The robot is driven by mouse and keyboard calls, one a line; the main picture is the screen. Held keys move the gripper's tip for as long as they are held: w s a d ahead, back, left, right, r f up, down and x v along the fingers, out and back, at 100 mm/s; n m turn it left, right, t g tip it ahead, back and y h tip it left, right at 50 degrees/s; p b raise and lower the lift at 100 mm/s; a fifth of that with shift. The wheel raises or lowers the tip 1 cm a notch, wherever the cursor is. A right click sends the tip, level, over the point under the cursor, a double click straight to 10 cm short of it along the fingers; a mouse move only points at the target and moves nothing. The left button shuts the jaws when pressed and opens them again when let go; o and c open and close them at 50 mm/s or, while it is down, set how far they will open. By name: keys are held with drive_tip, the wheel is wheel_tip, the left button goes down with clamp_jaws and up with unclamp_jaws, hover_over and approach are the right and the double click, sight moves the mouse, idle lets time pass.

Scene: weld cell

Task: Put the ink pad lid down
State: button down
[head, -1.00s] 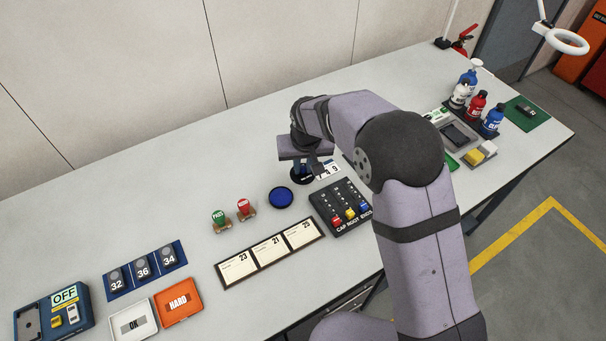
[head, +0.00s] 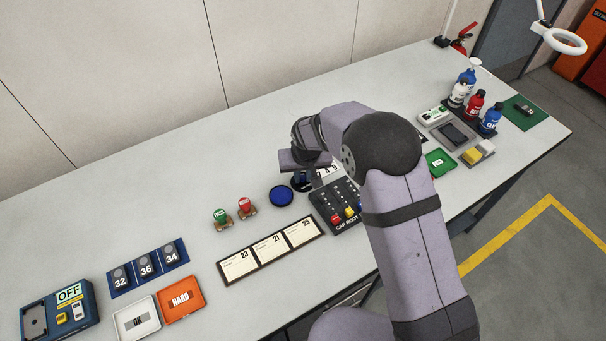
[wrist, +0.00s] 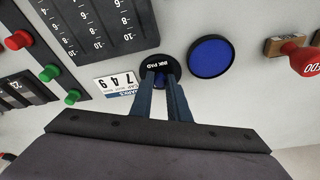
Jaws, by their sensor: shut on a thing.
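The ink pad lid (wrist: 157,67) is a dark round disc marked INK PAD with a blue knob on top. In the wrist view my gripper (wrist: 160,80) is shut on this knob. The open ink pad (wrist: 211,57), a round blue pad in a dark rim, lies just right of the lid and apart from it. In the head view the pad (head: 281,196) lies left of my gripper, and the lid is mostly hidden beneath my wrist. I cannot tell whether the lid touches the table.
A white number card (wrist: 118,84) lies close left of the lid. A dark slider panel (head: 340,203) with coloured knobs is beside it. A green stamp (head: 221,216) and a red stamp (head: 246,206) stand left of the pad. The table behind is clear.

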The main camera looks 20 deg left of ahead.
drive_tip(key=shift+f, duration=0.2)
drive_tip(key=c, duration=1.7)
unclamp_jaws()
drive_tip(key=shift+r, duration=0.1)
drive_tip(key=shift+r, duration=0.65)
drive_tip(key=b+v, duration=0.2)
drive_tip(key=v, duration=0.9)
drive_tip(key=shift+s+b, duration=0.1)
drive_tip(key=shift+b, duration=0.3)
